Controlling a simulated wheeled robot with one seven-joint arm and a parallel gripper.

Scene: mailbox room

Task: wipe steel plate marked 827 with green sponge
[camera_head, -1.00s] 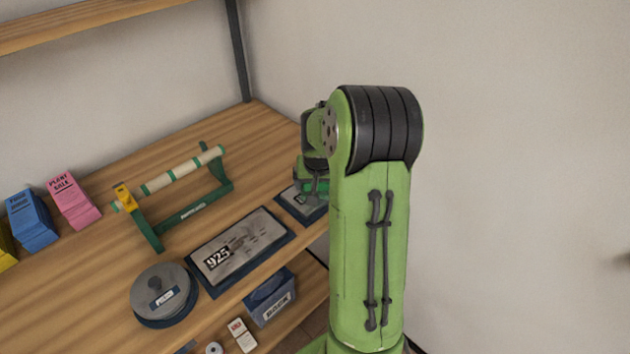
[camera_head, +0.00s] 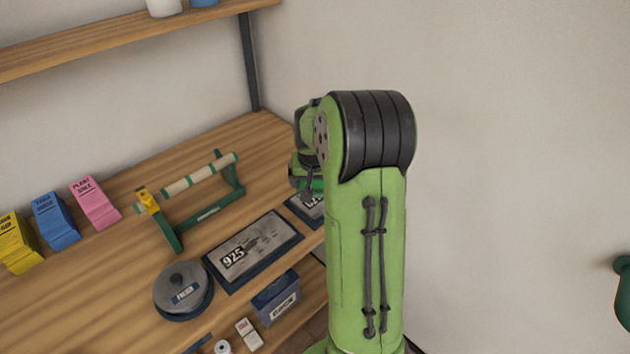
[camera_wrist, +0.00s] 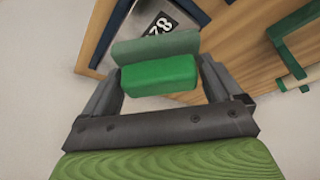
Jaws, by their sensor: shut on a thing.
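My gripper (camera_wrist: 160,88) is shut on the green sponge (camera_wrist: 160,76), which spans between the two fingers in the wrist view. The sponge also shows as a small green strip (camera_head: 316,184) under my gripper in the head view. Beyond it lies a steel plate on a dark blue base (camera_wrist: 115,32), with a partly visible number starting with what looks like 8. The same plate (camera_head: 306,208) is at the right end of the shelf in the head view, mostly hidden by my arm. I cannot tell whether the sponge touches the plate.
A steel plate marked 925 (camera_head: 270,240) lies left of the partly hidden plate. A round grey weight (camera_head: 182,285), a green roller stand (camera_head: 208,212) and yellow, blue and pink card stacks (camera_head: 95,203) share the shelf. A bare wall rises at the right.

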